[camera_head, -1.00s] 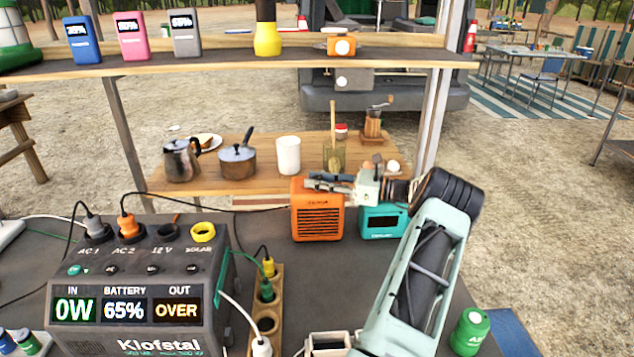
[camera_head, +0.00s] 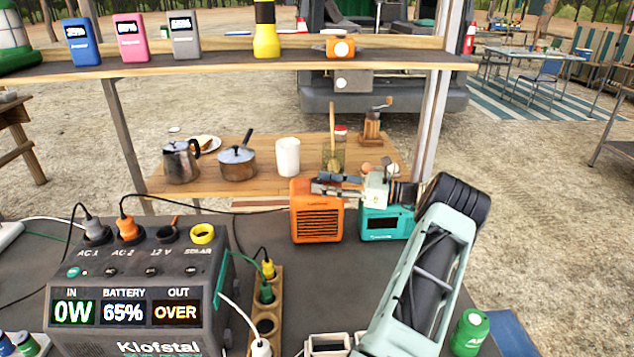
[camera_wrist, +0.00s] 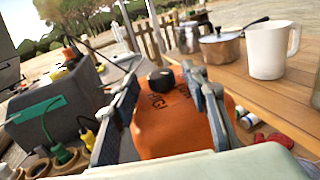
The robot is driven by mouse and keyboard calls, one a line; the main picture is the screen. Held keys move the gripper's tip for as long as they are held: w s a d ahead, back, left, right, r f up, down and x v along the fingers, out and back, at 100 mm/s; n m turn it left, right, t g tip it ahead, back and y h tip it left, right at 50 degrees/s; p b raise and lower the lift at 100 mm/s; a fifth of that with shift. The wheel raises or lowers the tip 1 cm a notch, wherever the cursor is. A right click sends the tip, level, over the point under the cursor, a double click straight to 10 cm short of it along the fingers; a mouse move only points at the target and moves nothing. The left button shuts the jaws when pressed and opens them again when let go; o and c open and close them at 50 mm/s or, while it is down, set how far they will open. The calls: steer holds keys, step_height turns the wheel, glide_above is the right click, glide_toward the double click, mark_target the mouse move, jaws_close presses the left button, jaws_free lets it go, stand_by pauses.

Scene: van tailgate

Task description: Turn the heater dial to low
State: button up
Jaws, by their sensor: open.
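The orange heater (camera_head: 317,218) stands on the dark table, its grille facing the head camera. In the wrist view the heater's top (camera_wrist: 175,125) fills the middle, with a black dial (camera_wrist: 161,80) on it and dark lettering beside the dial. My gripper (camera_head: 318,186) is above the heater's top, reaching in from the right. In the wrist view its two fingers (camera_wrist: 160,88) are apart, one on each side of the dial. The gripper is empty, and I cannot tell whether either finger touches the dial. The dial is hidden in the head view.
A teal device (camera_head: 386,223) stands right of the heater, under my arm. The power station (camera_head: 135,285) is at left, reading OUT OVER. A wooden socket strip (camera_head: 266,318) with plugs lies between. A wooden table (camera_head: 262,190) behind holds a kettle, a pot and a white mug.

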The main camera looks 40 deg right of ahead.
steer(key=v, duration=0.9)
steer(key=shift+s, duration=0.2)
steer(key=shift+s+d, duration=0.1)
steer(key=shift+d, duration=0.05)
